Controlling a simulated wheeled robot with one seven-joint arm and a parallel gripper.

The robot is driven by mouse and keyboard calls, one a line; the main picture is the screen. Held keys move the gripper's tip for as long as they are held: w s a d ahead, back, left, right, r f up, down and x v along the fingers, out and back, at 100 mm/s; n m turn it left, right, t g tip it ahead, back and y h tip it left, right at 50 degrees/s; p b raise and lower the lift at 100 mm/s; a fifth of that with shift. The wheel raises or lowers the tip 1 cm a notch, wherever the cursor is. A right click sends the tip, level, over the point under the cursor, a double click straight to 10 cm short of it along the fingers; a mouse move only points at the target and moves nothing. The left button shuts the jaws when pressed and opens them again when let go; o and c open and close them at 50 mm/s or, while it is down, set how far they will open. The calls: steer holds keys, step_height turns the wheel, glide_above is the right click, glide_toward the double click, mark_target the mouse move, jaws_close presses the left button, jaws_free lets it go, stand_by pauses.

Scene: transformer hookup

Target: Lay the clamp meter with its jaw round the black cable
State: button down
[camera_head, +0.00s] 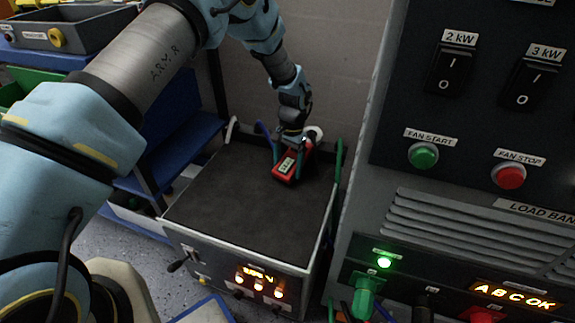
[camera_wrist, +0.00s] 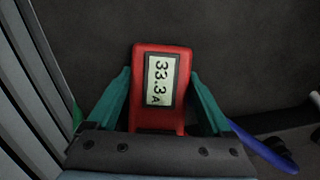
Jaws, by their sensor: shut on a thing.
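The clamp meter (camera_head: 289,163) is red with a pale display, at the back of the dark top of a box-shaped unit. In the wrist view the clamp meter (camera_wrist: 140,53) reads 33.3 A. My gripper (camera_head: 295,140) is shut on the meter; its two green fingers (camera_wrist: 160,90) press the sides. The jaw end is hidden behind my gripper, so I cannot see whether it encloses a cable. I cannot make out the black cable behind the meter. It is unclear whether the meter rests on the top.
The unit's top (camera_head: 235,205) is bare in front of the meter. A blue cable (camera_head: 266,135), a white cable (camera_head: 231,128) and a green cable (camera_head: 339,155) rise at its back edge. The load bank cabinet (camera_head: 365,200) stands close on the right, blue shelving (camera_head: 165,175) on the left.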

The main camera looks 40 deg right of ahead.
jaws_free()
steer(key=shift+f, duration=0.1)
steer(key=r, duration=0.3)
steer(key=d+r, duration=0.1)
steer(key=r, duration=0.6)
steer(key=shift+w+d+r+p, duration=0.2)
steer(key=shift+w+r+p, duration=0.05)
steer(key=shift+r+p, duration=0.1)
